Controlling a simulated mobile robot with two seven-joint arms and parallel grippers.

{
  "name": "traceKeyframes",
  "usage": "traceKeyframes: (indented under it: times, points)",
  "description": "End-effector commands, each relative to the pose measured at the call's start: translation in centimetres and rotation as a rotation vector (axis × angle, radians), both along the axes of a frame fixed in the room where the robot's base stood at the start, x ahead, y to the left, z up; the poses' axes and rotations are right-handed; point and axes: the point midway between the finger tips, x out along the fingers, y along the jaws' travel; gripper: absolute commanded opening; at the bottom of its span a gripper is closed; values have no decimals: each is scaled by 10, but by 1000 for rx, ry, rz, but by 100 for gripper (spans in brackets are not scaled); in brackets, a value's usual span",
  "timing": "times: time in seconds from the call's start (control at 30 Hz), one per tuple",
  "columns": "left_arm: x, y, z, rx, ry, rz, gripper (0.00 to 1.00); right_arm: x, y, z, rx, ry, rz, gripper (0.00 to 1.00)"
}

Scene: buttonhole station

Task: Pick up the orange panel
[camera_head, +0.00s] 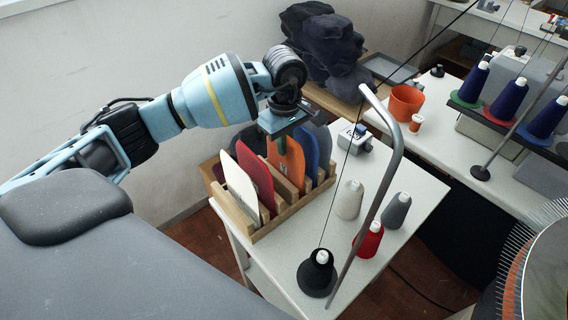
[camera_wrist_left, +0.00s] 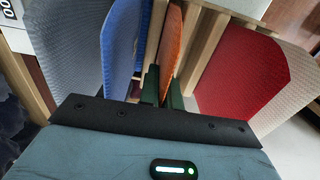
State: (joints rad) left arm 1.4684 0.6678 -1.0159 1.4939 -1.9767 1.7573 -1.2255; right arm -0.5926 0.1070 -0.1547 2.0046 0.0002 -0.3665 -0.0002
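The orange panel (camera_head: 287,160) stands upright in a wooden rack (camera_head: 262,232), between the red panel (camera_head: 255,175) and the blue panel (camera_head: 306,150). My left gripper (camera_head: 278,140) points down at its top edge from above. In the left wrist view the orange panel (camera_wrist_left: 171,42) runs between the two dark green fingers (camera_wrist_left: 163,88), which are close together with the panel's edge between them. The gripper looks shut on it. The panel's lower part is hidden in the rack. My right gripper is not in view.
A white panel (camera_head: 239,187) and a grey panel (camera_head: 322,140) share the rack. Beige (camera_head: 349,199), red (camera_head: 368,240), grey (camera_head: 396,211) and black (camera_head: 318,274) thread cones stand right of it, near a bent metal stand (camera_head: 392,165). An orange pot (camera_head: 405,103) stands behind.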

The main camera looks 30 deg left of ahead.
Motion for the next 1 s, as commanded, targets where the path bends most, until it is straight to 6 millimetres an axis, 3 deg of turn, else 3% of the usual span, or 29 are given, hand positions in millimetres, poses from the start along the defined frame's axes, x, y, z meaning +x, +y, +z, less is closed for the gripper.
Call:
traceKeyframes:
  times: [0.43,0.8,1.0]
  points:
    - [1,0,7,-1,-2,0,0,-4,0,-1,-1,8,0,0]
    - [1,0,70,-1,-3,0,0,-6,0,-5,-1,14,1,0]
    - [1,0,94,-1,-2,0,0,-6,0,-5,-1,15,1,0]
